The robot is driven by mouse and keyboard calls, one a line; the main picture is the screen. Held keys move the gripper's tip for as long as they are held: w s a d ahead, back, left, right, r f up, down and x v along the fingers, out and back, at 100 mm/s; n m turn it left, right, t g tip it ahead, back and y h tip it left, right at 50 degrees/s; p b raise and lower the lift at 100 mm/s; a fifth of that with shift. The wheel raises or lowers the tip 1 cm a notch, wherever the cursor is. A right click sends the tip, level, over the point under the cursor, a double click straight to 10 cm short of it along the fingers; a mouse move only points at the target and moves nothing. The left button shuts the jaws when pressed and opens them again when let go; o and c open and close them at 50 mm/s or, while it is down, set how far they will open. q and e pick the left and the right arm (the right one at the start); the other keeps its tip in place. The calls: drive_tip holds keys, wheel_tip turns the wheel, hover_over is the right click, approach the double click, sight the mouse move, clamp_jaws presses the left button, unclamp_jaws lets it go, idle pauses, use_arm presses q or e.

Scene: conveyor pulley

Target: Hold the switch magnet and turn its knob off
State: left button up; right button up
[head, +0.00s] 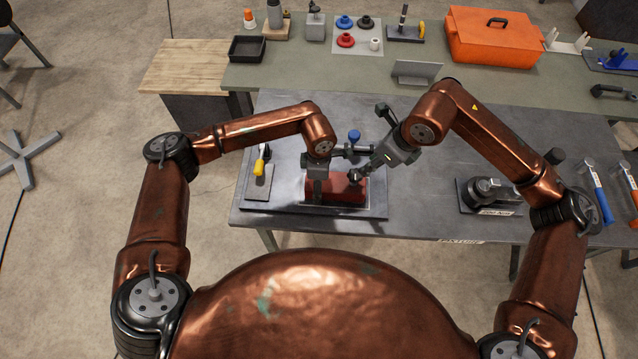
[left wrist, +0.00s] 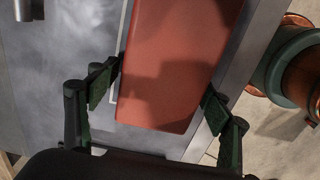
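The switch magnet is a long red block (head: 345,194) lying on a dark base plate on the grey table; its red top also shows in the left wrist view (left wrist: 165,75). My left gripper (head: 318,193) points down over the block's left part. My right gripper (head: 358,176) reaches down from the upper right to the block's right part. Its fingertips are small and dark there, so their opening is unclear. The knob is not clearly visible, perhaps hidden by the right fingers.
A yellow-handled tool on a small plate (head: 258,190) stands left of the magnet. A blue knob (head: 354,136) stands behind it. A dark device (head: 488,195) sits to the right. The table between is clear. A green bench (head: 300,85) behind holds an orange toolbox (head: 492,40).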

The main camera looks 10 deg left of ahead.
use_arm(q)
clamp_jaws()
drive_tip(key=c, duration=0.6)
unclamp_jaws()
drive_tip(key=shift+c, duration=0.2)
drive_tip(key=c, duration=0.3)
drive_tip(key=o, duration=0.6)
drive_tip(key=c, duration=1.2)
idle(1.3)
